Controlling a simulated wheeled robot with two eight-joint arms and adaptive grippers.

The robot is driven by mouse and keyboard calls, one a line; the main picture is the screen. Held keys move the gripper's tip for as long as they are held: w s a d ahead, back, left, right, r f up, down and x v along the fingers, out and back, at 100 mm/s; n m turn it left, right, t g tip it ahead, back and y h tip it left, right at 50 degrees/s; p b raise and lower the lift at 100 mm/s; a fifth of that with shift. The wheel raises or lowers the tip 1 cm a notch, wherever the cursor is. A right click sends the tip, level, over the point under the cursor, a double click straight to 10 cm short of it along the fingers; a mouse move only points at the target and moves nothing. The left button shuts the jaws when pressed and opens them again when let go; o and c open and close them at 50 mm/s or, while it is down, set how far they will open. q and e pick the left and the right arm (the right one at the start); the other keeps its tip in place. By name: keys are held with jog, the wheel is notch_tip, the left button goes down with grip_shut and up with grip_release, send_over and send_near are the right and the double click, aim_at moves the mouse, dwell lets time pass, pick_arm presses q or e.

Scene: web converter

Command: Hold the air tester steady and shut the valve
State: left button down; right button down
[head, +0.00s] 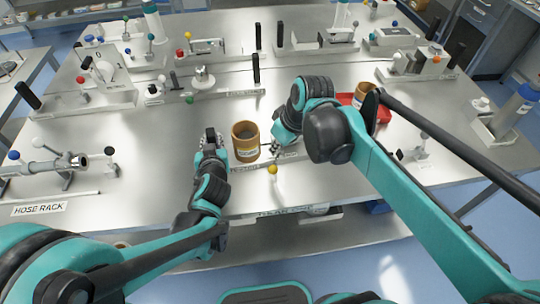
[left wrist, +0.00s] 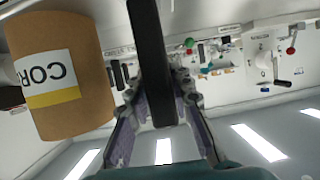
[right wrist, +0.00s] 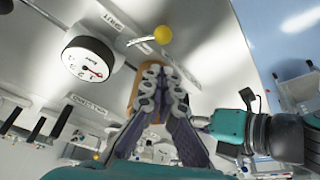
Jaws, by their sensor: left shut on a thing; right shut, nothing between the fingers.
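My left gripper (head: 211,148) is shut on an upright black handle (left wrist: 150,50), which stands between its fingers in the left wrist view. I take the handle as part of the air tester, but its link to the rest is hidden. A round white dial gauge (right wrist: 88,60) with a red needle shows in the right wrist view. A yellow ball knob (right wrist: 162,34), likely the valve lever's end, is just beyond my right fingertips; it also shows in the head view (head: 272,169). My right gripper (right wrist: 165,80) is shut and empty, apart from the knob. The valve body is mostly hidden.
A brown core (head: 245,142) stands between my grippers, close to both; its label shows in the left wrist view (left wrist: 52,75). A red tray (head: 350,100) and another brown core (head: 364,93) are behind my right arm. The hose rack (head: 45,168) is at left.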

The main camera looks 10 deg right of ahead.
aim_at(275, 165)
pick_arm(q)
jog(key=shift+s+f, duration=0.2)
jog(key=shift+f, duration=0.1)
pick_arm(e)
jog(key=x, duration=0.9)
jog(key=shift+w+a+f, duration=0.1)
jog(key=shift+f, duration=0.25)
jog(key=shift+s+d+n, duration=0.3)
jog(key=shift+d+n, duration=0.1)
jog(key=shift+n, duration=0.3)
jog(key=d+n, duration=0.1)
jog(key=s+n+g+y, duration=0.1)
jog(key=n, duration=0.1)
jog(key=shift+d, duration=0.35)
jog(key=d+n, duration=0.1)
jog(key=n, duration=0.1)
jog(key=d+n+g, duration=0.1)
jog(key=n, duration=0.1)
jog(key=shift+s+d+g+y, duration=0.15)
jog(key=shift+d+g+y, duration=0.15)
jog(key=shift+d, duration=0.05)
jog(key=shift+d+n, duration=0.45)
jog(key=shift+n, duration=0.15)
jog(key=shift+w+d, duration=0.2)
jog(key=shift+d, duration=0.5)
jog(key=shift+r, duration=0.15)
jog(key=v, duration=0.9)
jog(key=shift+w+r, duration=0.35)
jog(key=shift+r, duration=0.05)
